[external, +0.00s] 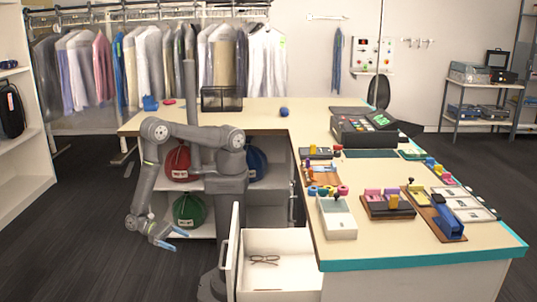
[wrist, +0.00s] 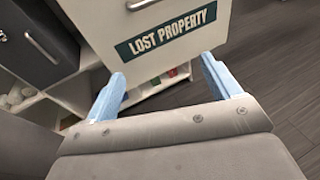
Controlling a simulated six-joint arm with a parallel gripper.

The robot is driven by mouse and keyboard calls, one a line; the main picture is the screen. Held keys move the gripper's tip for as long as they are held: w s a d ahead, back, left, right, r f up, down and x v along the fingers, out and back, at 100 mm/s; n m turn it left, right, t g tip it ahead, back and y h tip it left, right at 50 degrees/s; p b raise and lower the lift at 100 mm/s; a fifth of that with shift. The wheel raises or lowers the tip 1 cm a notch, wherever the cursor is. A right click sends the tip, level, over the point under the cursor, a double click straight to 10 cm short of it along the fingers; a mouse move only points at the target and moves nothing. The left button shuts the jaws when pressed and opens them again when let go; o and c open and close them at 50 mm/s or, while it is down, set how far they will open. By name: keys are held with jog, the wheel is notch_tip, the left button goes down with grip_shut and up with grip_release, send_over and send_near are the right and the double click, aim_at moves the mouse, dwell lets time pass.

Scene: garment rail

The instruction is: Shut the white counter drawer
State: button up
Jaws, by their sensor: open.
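The white counter drawer (external: 285,241) stands pulled out from the counter's near end, with a pair of glasses (external: 264,260) inside it. Its front panel (external: 234,252) faces left and has a bar handle (external: 222,255). In the wrist view a white panel (wrist: 180,52) with a "LOST PROPERTY" label (wrist: 167,31) fills the upper middle; it looks like this drawer's front. My gripper (external: 175,240) hangs low, left of the drawer and apart from it. Its blue fingers (wrist: 162,86) are spread wide with nothing held between them.
The L-shaped counter (external: 310,190) carries trays and small tools. Red (external: 178,163), green (external: 189,211) and blue (external: 257,163) bags sit on shelves behind my arm. A grey front with a handle (wrist: 42,45) shows upper left in the wrist view. The dark floor left of my gripper is clear.

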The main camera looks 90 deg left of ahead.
jog(key=c, duration=1.1)
jog(key=shift+w+d+r, duration=0.15)
jog(key=shift+w+d, duration=0.1)
jog(key=shift+w, duration=0.1)
jog(key=c, duration=0.3)
jog(key=w+d+r+n+g+y, duration=0.1)
jog(key=w+d+g, duration=0.1)
jog(key=w, duration=0.1)
jog(key=w+d+r+n+g+y, duration=0.1)
jog(key=w+d+g+y, duration=0.1)
jog(key=w, duration=0.1)
jog(key=w+d+r+n+g+y, duration=0.1)
jog(key=w+d+n+y, duration=0.1)
jog(key=w+d, duration=0.1)
jog(key=shift+r+g, duration=0.35)
jog(key=shift+g, duration=0.05)
grip_shut()
jog(key=w+r+x, duration=0.2)
jog(key=x, duration=1)
jog(key=shift+w+a+f, duration=0.2)
jog(key=shift+w+a, duration=0.05)
jog(key=w, duration=2.9)
jog(key=shift+w, duration=0.25)
